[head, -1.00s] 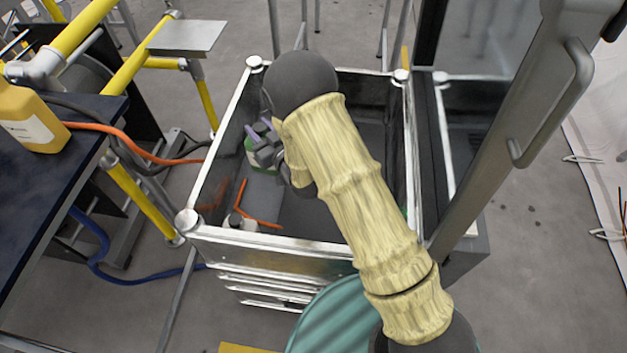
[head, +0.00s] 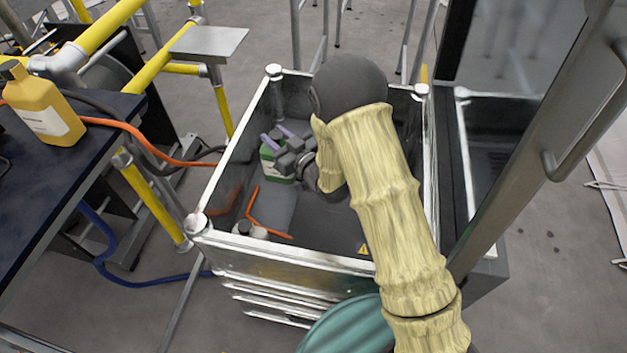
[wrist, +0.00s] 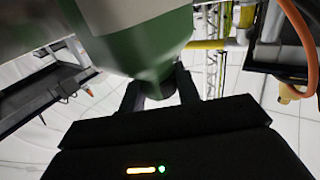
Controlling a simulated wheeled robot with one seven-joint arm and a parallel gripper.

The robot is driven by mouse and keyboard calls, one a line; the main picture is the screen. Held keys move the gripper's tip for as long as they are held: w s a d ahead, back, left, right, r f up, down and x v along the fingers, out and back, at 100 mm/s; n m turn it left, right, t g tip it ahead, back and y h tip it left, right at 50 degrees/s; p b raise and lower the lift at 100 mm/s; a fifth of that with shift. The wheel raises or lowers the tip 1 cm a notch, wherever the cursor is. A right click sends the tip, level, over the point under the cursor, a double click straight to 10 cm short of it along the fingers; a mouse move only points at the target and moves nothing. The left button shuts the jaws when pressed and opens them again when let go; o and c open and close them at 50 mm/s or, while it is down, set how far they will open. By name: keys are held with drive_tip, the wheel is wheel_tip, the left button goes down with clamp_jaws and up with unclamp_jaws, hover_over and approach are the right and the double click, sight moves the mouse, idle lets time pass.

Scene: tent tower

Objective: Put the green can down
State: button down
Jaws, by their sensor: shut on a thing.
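The green can (head: 272,165) is inside the open-topped metal crate (head: 290,254), near its left wall in the head view. My gripper (head: 280,143) is shut on the can, its fingers at the can's upper part. In the wrist view the green can (wrist: 145,50) fills the upper middle, between the two dark fingers (wrist: 160,92). I cannot tell whether the can's base touches the crate floor. My arm hides the right part of the crate.
An orange bent tool (head: 262,218) and a small white-and-dark container (head: 243,228) lie in the crate's front left. A yellow bottle (head: 42,105) stands on the dark table (head: 30,185) at left. A tall grey frame (head: 530,130) rises close on the right.

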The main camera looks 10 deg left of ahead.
drive_tip(key=shift+f+b, duration=0.3)
drive_tip(key=shift+f, duration=2.5)
drive_tip(key=shift+f+b, duration=0.3)
drive_tip(key=shift+f, duration=1.6)
drive_tip(key=shift+f, duration=0.2)
drive_tip(key=c, duration=1)
unclamp_jaws()
drive_tip(key=shift+r, duration=0.1)
drive_tip(key=shift+d, duration=0.15)
drive_tip(key=v, duration=1.1)
drive_tip(key=shift+s+d, duration=0.25)
drive_tip(key=shift+s, duration=0.05)
